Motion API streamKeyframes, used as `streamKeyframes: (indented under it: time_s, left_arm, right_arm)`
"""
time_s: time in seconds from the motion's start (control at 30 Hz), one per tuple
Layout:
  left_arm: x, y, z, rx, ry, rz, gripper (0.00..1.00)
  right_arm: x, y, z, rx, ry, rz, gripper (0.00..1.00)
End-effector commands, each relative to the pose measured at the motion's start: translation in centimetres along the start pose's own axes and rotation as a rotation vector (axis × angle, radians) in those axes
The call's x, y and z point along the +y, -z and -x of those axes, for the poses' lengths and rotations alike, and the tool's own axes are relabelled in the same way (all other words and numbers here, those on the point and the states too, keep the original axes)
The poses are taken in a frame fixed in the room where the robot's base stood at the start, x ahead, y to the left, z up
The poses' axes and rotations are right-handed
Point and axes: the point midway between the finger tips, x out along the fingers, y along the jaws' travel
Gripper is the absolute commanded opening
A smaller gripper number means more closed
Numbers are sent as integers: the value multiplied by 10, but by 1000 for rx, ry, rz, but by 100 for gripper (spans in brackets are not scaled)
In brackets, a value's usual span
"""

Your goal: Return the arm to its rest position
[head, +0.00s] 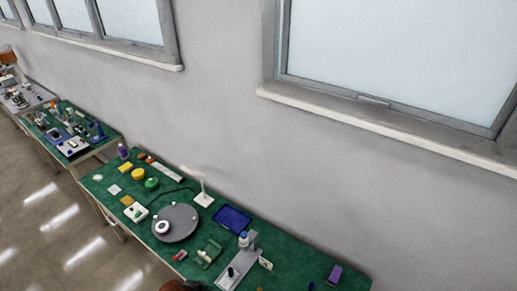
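Neither of my arms nor grippers can be made out in the head view. A green-topped table (310,263) runs along the wall, seen from above and tilted in the picture. A round grey disc (181,226) lies on it, with a white ring-shaped thing (162,227) at its left edge and small pale pieces near its rim. A grey stand (238,268) with a blue-topped piece (243,239) is at the lower middle. A dark blue tray (232,218) lies behind it.
A white lamp-like thing (204,198), yellow (138,174) and green (152,184) round pieces and a purple box (335,274) stand on the table. Another cluttered table (108,134) is farther left. A reddish-brown shape (185,286) is cut off at the bottom edge. Floor is open at left.

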Motion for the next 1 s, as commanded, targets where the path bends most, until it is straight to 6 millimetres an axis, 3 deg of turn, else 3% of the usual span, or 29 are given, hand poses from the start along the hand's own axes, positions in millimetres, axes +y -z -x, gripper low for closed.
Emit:
streamKeyframes:
  time_s: [0.2, 0.4, 0.73, 0.77, 0.8, 1.0]
  left_arm:
    - [-12, -73, 54, -20, 145, 254, 31]
    - [-23, -137, 94, -85, 256, 413, 31]
    - [-24, -217, 146, -190, 382, 586, 31]
    - [-24, -222, 144, -197, 386, 593, 31]
    - [-27, -225, 128, -199, 379, 586, 31]
    - [-35, -246, 71, -212, 366, 581, 31]
  right_arm:
    - [0, -1, 0, 0, 0, 0, 0]
    - [0, -1, 0, 0, 0, 0, 0]
    - [0, -1, 0, 0, 0, 0, 0]
    - [0, -1, -1, -1, 0, 0, 0]
    - [0, -1, -6, 0, 0, 1, 0]
    - [1, -4, -20, -2, -1, 1, 0]
